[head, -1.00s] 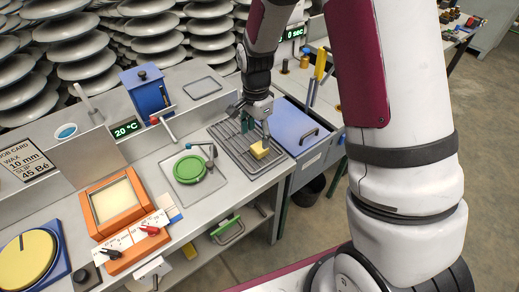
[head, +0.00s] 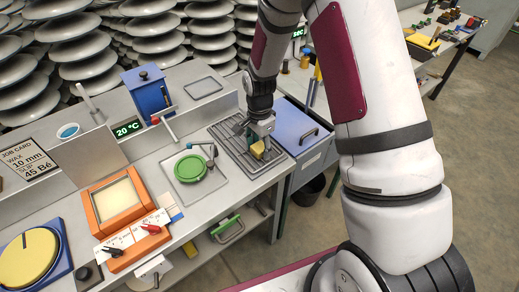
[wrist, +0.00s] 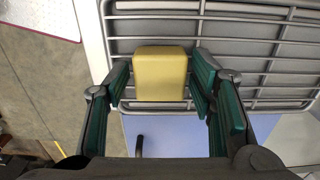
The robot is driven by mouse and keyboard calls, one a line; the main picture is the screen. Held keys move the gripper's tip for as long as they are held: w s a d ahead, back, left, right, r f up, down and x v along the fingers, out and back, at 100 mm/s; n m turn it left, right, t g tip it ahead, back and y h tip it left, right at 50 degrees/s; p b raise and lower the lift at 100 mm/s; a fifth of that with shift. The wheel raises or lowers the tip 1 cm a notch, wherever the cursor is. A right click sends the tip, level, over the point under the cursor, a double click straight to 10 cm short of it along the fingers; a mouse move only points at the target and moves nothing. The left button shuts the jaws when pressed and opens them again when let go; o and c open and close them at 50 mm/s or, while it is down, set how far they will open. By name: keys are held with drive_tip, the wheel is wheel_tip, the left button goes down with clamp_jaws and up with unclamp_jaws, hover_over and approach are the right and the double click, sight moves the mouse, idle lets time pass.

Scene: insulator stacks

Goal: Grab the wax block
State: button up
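The wax block (head: 257,150) is a small yellow block on the wire rack (head: 222,131) at the right end of the bench. It also shows in the wrist view (wrist: 160,75), lying between my two green-padded fingers. My gripper (head: 260,143) is over the block and partly hides it in the head view. The fingers are open, one on each side of the block. In the wrist view a narrow gap shows between each finger pad and the block.
A blue drawer unit (head: 297,124) with a handle adjoins the rack on the right. A round green piece (head: 190,168) on a plate lies to the left. A blue box (head: 149,92) and an orange frame (head: 96,217) stand farther left.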

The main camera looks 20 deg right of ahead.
drive_tip(key=c, duration=0.7)
drive_tip(key=shift+r, duration=0.1)
